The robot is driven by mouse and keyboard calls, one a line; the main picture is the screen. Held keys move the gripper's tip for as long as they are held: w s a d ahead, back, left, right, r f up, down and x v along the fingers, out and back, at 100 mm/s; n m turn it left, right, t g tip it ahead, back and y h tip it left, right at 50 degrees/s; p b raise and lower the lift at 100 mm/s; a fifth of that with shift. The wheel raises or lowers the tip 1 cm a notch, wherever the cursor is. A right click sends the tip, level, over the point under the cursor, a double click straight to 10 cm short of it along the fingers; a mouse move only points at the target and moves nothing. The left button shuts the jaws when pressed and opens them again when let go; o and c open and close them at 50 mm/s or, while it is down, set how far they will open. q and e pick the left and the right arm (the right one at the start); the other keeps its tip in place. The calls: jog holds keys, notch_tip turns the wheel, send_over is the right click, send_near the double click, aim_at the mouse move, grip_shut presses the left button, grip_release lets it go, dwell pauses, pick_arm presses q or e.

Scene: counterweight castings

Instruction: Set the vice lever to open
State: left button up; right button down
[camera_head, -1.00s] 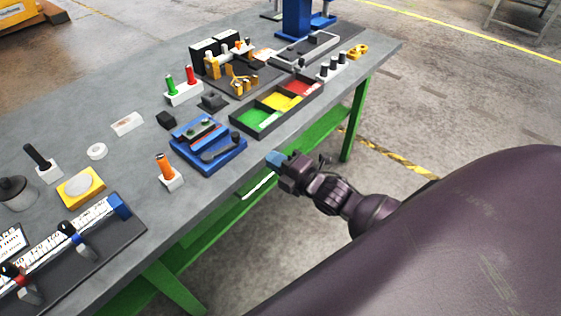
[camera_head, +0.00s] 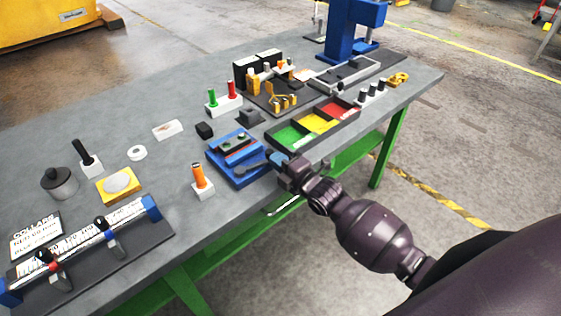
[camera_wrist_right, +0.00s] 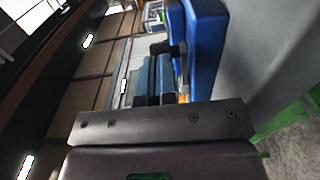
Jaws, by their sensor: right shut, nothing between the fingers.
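The blue vice (camera_head: 222,164) sits near the front edge of the bench, with a grey-blue jaw block on top. Its dark lever (camera_head: 250,170) lies along the front side of the vice, partly hidden by the gripper. My right gripper (camera_head: 275,158) is at the vice's right end, its blue-tipped fingers shut and empty. In the right wrist view the shut fingers (camera_wrist_right: 155,74) point at the blue vice body (camera_wrist_right: 206,45). A dark knob-like part (camera_wrist_right: 163,48) shows just past the fingertips; I cannot tell whether they touch it. My left gripper is out of view.
An orange-handled piece on a white block (camera_head: 201,182) stands left of the vice. A tray with green, yellow and red compartments (camera_head: 310,133) lies close behind the gripper. A small black block (camera_head: 204,130) is behind the vice. Free floor lies right of the bench.

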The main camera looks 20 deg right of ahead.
jog(key=shift+w, duration=0.1)
jog(key=shift+w+d+n+g+y+b, duration=0.1)
jog(key=shift+w+n+g+y+b, duration=0.65)
jog(key=shift+y, duration=0.55)
jog(key=shift+w+d+n+g+y+b, duration=0.15)
jog(key=shift+w+n+g+y+b, duration=0.2)
jog(key=shift+w+n+y+b, duration=0.35)
jog(key=shift+s, duration=0.2)
jog(key=shift+d, duration=0.1)
